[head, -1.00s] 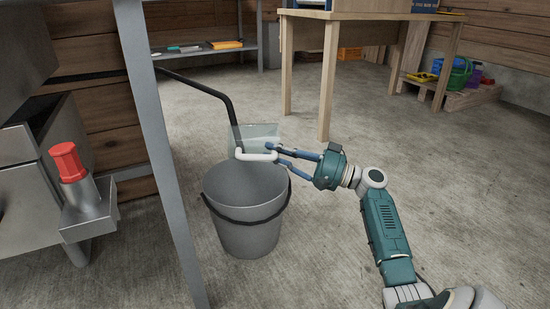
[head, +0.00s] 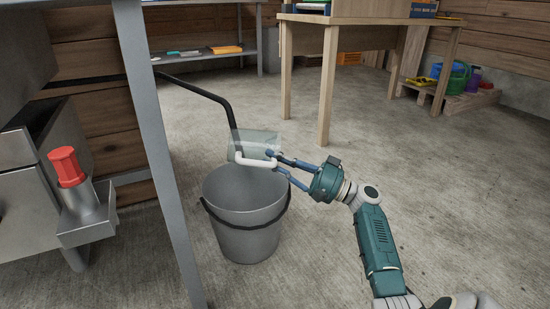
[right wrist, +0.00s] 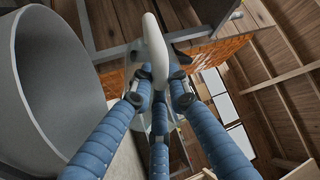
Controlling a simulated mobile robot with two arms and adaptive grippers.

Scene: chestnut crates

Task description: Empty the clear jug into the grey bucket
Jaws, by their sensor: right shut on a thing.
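The clear jug (head: 252,145) is see-through with a white handle. It is tilted far over, nearly on its side, above the back rim of the grey bucket (head: 245,240). My right gripper (head: 271,162) is shut on the jug's white handle, just right of and above the bucket. In the right wrist view the blue fingers (right wrist: 160,98) close around the white handle (right wrist: 152,50), and the bucket wall (right wrist: 50,80) fills the left side. The bucket stands upright on the floor with its black handle hanging down. I cannot make out contents in either. My left gripper is not in view.
A grey metal table leg (head: 160,150) stands just left of the bucket. A black bent bar (head: 205,93) reaches behind the jug. A wooden table (head: 330,70) stands behind.

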